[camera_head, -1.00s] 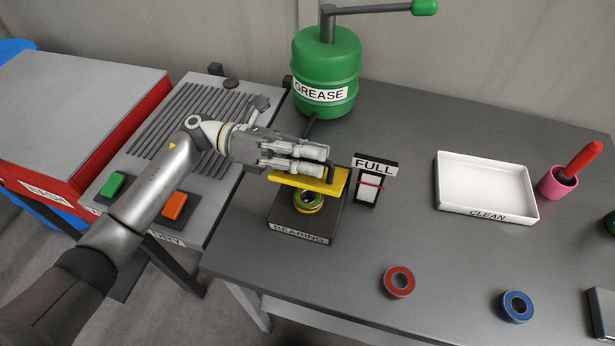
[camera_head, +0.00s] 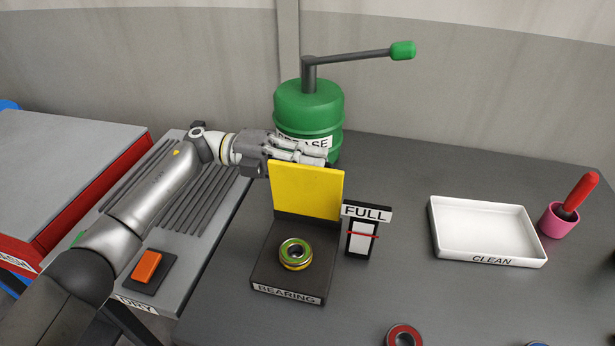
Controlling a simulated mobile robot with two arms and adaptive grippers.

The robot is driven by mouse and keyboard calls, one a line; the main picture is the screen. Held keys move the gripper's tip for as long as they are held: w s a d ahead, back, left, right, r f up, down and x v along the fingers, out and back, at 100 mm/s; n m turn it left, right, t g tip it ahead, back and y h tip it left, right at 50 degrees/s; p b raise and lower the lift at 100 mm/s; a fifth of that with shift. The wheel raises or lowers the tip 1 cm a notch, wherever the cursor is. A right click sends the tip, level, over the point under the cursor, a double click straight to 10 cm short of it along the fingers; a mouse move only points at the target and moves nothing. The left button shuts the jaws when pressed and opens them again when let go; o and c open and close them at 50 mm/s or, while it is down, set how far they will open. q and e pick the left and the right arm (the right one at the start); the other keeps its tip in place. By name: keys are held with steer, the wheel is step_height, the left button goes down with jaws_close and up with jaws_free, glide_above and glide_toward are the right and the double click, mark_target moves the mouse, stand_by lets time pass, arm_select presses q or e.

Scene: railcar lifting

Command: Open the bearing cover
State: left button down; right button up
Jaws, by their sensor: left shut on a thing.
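The yellow bearing cover (camera_head: 305,191) stands about upright at the back of the dark base labelled BEARING (camera_head: 287,291). A green and yellow bearing (camera_head: 295,253) sits uncovered on that base. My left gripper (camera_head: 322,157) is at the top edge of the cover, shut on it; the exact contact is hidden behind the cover. My right gripper is not in view.
The green grease drum (camera_head: 308,108) with its lever stands right behind my left gripper. A FULL gauge (camera_head: 363,230) stands just right of the base. A white CLEAN tray (camera_head: 487,231) and a pink cup (camera_head: 559,221) are at right. The table between is clear.

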arm_select(q)
steer(key=shift+w+d+f+n+b, duration=0.2)
steer(key=shift+w+f+n+b, duration=0.15)
steer(key=shift+w+n, duration=0.3)
steer(key=shift+w+d+f+n+b, duration=0.15)
steer(key=shift+w+f+n+b, duration=0.1)
steer(key=shift+w+n+b, duration=0.4)
steer(key=shift+s, duration=0.1)
steer(key=c, duration=1.5)
jaws_free()
steer(key=v, duration=1.2)
